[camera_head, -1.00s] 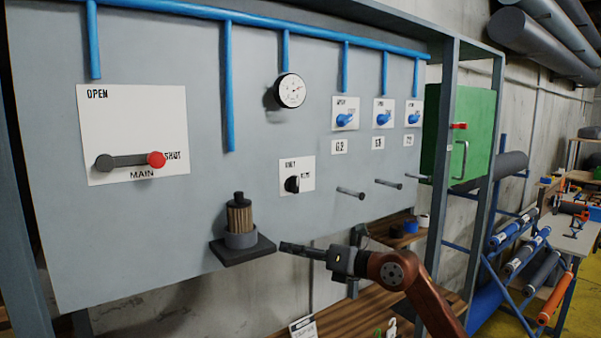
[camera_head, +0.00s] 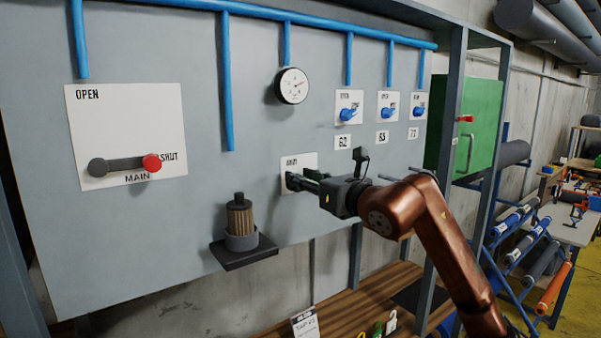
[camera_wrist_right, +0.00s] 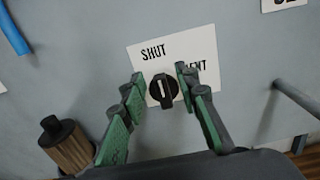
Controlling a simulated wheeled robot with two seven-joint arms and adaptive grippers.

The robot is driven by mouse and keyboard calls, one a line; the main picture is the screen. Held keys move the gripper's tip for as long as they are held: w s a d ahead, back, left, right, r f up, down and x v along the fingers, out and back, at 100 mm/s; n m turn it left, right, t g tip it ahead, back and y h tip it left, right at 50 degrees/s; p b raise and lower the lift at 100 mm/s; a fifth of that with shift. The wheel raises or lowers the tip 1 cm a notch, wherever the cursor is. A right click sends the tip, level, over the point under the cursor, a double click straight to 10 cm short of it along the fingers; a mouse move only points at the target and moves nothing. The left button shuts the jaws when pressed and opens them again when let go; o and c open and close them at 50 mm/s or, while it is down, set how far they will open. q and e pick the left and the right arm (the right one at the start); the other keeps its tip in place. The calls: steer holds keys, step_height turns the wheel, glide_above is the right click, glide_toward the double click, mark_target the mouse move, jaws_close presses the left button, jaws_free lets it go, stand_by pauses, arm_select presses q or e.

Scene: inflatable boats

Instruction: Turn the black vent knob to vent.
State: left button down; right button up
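The black vent knob (camera_wrist_right: 163,90) sits on a white plate (camera_wrist_right: 140,57) marked SHUT and VENT in the right wrist view. A pale line on the knob runs roughly up and down there, toward the SHUT side. My right gripper (camera_wrist_right: 160,85) is open, with its green-padded fingers on either side of the knob; I cannot tell whether they touch it. In the head view, my right gripper (camera_head: 300,180) reaches the plate (camera_head: 298,161) and hides most of the knob. My left gripper is not in view.
A gauge (camera_head: 292,86) is above the plate. A filter on a black shelf (camera_head: 244,252) stands to the lower left. The red-ended MAIN lever (camera_head: 125,165) is at far left. Blue valve handles (camera_head: 388,114) are at upper right, with pegs (camera_wrist_right: 297,98) beside the plate.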

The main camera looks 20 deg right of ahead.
steer(key=shift+w+a, duration=0.1)
steer(key=shift+w, duration=0.15)
steer(key=shift+c, duration=0.7)
jaws_close()
